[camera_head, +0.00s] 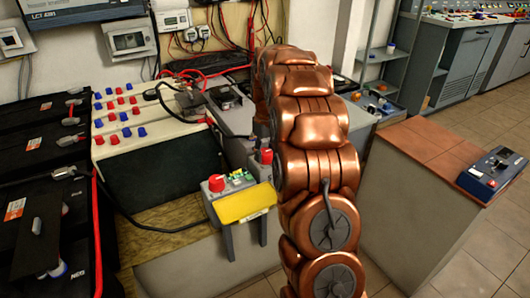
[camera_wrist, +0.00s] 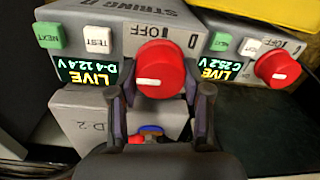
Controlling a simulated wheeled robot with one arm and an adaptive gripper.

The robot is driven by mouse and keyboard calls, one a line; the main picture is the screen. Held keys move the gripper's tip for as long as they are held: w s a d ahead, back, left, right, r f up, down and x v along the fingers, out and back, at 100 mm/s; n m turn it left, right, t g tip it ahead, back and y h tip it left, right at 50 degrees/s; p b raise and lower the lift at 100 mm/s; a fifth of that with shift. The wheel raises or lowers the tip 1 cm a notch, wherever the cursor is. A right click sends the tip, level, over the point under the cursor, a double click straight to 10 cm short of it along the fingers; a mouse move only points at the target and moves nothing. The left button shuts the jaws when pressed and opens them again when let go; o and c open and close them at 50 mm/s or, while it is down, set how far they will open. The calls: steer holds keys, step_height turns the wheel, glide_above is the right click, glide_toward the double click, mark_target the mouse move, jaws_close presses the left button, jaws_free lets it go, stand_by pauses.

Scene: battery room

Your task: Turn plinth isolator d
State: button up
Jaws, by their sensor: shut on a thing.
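In the wrist view, the red knob (camera_wrist: 162,66) of the isolator marked D stands between the two fingers of my gripper (camera_wrist: 160,92). The fingers are closed on its sides. A white bar on the knob points left in the picture. OFF is printed above the knob.
A second red knob (camera_wrist: 278,68), with a display reading C 25.2 V, is close on the right. Green and white buttons flank the knobs. In the head view a yellow panel (camera_head: 244,204) and a red-topped grey box (camera_head: 218,184) stand beside my arm. A brown-topped plinth (camera_head: 428,140) is to the right.

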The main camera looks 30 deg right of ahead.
steer(key=m+p, duration=0.2)
steer(key=m, duration=0.1)
steer(key=shift+d+r+m, duration=0.1)
steer(key=shift+r+m, duration=0.05)
steer(key=shift+m, duration=0.25)
steer(key=m+p, duration=0.2)
steer(key=m, duration=0.3)
steer(key=shift+m, duration=0.3)
steer(key=m+p, duration=0.1)
steer(key=m, duration=0.3)
steer(key=shift+s+d, duration=0.1)
steer(key=shift+s, duration=0.05)
steer(key=shift+m+p, duration=0.8)
steer(key=shift+m, duration=1.5)
steer(key=o, duration=1.2)
steer(key=shift+c, duration=0.2)
